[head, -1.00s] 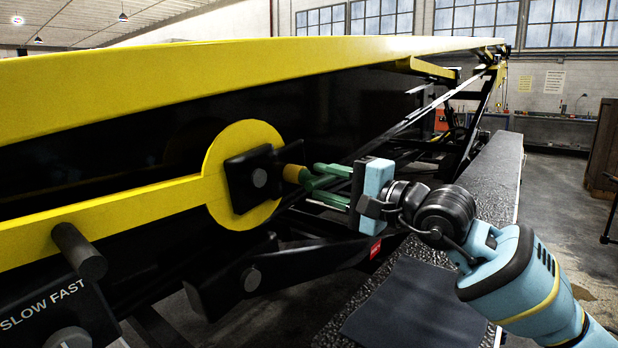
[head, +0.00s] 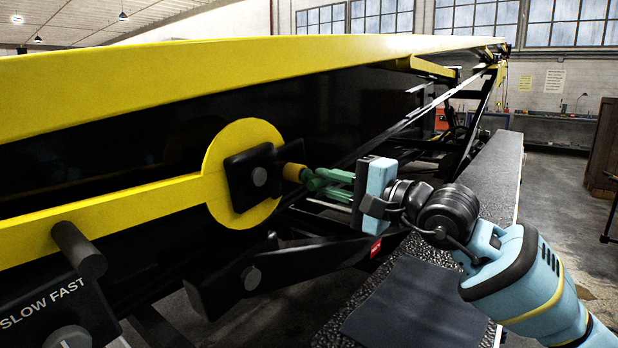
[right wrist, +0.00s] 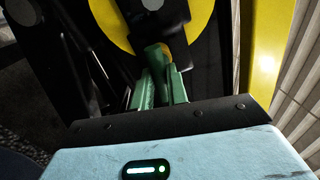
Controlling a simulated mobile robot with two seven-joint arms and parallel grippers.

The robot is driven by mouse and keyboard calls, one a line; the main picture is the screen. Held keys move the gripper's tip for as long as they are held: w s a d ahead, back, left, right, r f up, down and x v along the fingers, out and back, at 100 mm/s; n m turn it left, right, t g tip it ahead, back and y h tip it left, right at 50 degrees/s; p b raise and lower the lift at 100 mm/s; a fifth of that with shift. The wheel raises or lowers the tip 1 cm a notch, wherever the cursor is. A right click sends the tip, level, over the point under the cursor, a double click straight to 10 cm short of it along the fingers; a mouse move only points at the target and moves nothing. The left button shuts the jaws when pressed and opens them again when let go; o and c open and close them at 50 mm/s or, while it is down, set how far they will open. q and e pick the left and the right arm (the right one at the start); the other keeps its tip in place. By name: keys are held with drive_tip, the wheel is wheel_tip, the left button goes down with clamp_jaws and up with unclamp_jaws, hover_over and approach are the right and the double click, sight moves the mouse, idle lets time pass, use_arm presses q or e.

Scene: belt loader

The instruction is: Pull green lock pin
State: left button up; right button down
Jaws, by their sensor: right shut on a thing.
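The green lock pin (head: 309,176) sticks out to the right of a yellow collar (head: 293,172) beside a black block (head: 250,178) on the round yellow plate. My right gripper (head: 319,182) has green fingers and is shut on the pin's outer end. In the right wrist view the pin's green end (right wrist: 155,56) shows between the two finger ends (right wrist: 162,80), with the collar partly hidden behind it. The part of the pin inside the collar is hidden. My left gripper is not in view.
The round yellow plate (head: 233,213) sits on a yellow bar along the loader's dark side. A long yellow rail (head: 200,75) runs above. Black linkage arms (head: 275,268) lie below the pin. A grey textured ledge (head: 490,190) runs to the right, with open floor beyond.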

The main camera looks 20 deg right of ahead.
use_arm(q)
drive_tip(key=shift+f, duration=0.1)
use_arm(e)
drive_tip(key=shift+s+d, duration=0.3)
drive_tip(key=shift+s, duration=0.1)
idle(0.6)
